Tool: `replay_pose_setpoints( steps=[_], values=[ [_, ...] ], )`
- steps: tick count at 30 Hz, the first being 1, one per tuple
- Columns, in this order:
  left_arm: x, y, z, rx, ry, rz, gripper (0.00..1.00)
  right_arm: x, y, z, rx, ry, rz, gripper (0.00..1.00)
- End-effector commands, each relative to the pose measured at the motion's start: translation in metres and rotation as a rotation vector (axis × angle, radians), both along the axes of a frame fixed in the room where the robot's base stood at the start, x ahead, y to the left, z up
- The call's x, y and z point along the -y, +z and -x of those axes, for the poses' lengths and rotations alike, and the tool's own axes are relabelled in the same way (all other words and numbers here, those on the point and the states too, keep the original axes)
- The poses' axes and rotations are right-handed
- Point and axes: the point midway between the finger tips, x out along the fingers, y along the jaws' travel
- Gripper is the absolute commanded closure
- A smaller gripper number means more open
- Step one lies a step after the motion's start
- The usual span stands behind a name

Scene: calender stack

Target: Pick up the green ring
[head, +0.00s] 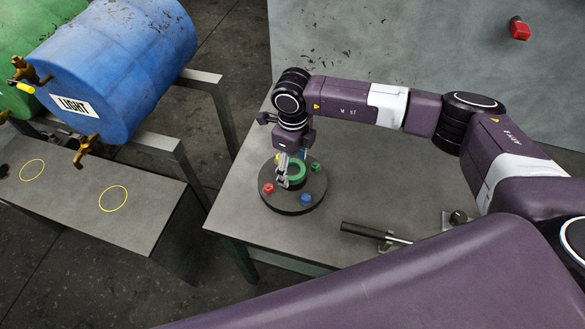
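The green ring (298,176) sits near the middle of a dark round base (290,206) on the grey table. My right gripper (283,181) points down at the ring's left side. Its fingers overlap the ring's left edge in the head view. I cannot tell whether they touch the ring or are closed on it. The fingers hide part of the ring. My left gripper is not in view.
A red peg (268,188), a blue peg (306,199) and a small green peg (315,167) stand around the ring. A black-handled lever (366,232) lies at the front right of the table (235,200). A blue barrel (120,60) is at left.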

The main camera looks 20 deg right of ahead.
Motion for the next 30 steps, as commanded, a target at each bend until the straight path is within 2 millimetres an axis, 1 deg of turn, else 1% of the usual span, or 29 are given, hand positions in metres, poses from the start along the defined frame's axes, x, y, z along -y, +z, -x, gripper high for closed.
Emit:
replay_pose_setpoints(
  steps=[1, 2, 6, 10, 18, 22, 26, 29, 30],
  values=[
    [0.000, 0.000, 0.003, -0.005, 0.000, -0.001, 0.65, 0.000, 0.000, 0.000, 0.000, 0.000, 0.000, 0.42],
    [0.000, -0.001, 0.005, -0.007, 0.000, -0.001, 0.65, 0.000, 0.000, 0.000, 0.000, 0.000, 0.000, 0.45],
    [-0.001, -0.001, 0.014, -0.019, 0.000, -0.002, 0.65, 0.000, 0.001, 0.000, 0.000, 0.000, 0.000, 0.61],
    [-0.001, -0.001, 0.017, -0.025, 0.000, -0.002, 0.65, 0.000, 0.001, 0.000, 0.000, -0.001, 0.000, 0.75],
    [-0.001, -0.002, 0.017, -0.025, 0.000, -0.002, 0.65, 0.000, 0.002, -0.001, 0.001, -0.001, -0.001, 0.76],
    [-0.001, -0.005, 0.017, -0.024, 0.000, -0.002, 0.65, 0.000, 0.008, -0.001, 0.002, -0.001, -0.001, 0.76],
    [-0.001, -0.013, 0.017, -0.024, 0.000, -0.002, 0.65, 0.000, 0.023, -0.002, 0.004, 0.000, -0.001, 0.76],
    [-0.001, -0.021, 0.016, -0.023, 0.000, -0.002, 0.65, 0.000, 0.042, -0.003, 0.007, -0.001, -0.003, 0.76],
    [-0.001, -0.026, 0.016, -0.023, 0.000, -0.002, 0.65, 0.000, 0.052, -0.003, 0.008, 0.000, -0.001, 0.76]
  ],
)
